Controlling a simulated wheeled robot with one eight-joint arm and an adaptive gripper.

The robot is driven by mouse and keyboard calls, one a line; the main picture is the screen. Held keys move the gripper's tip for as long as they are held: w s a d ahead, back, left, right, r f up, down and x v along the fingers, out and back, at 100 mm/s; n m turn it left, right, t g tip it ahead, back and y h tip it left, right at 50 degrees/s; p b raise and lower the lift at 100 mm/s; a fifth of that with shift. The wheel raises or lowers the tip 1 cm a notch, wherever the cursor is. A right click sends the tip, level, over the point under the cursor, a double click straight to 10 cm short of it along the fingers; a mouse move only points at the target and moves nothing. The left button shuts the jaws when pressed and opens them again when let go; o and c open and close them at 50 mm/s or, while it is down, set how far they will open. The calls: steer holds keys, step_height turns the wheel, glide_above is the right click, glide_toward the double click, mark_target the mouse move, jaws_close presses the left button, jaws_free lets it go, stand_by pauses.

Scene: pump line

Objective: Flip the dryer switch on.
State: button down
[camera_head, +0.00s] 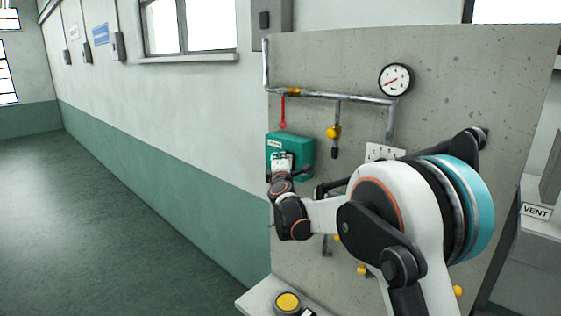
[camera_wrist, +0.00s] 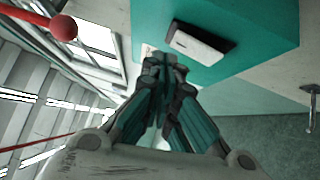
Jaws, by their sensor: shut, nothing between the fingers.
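A green box (camera_head: 305,150) with a small white label is mounted on the concrete panel, below the upper pipe. I take it for the dryer box; the label is too small to read. In the wrist view the box (camera_wrist: 275,22) fills the upper middle. On its face is a white switch (camera_wrist: 198,44) in a dark frame. My gripper (camera_wrist: 165,62) is shut and empty, its fingertips close to the box face beside the left end of the switch. I cannot tell whether they touch it. In the head view my gripper (camera_head: 281,158) covers the switch.
A red lever with a ball end (camera_head: 283,125) hangs just above the box; its red ball (camera_wrist: 63,27) is at the wrist view's upper left. A yellow valve (camera_head: 333,132) and a gauge (camera_head: 396,79) are to the right. A yellow button (camera_head: 288,301) sits low in front. The left floor is clear.

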steer(key=s+r+b, duration=0.1)
steer(key=s+b, duration=0.2)
steer(key=s, duration=0.9)
steer(key=shift+s+a+r, duration=0.15)
steer(key=shift+a+r, duration=0.05)
steer(key=shift+a, duration=0.05)
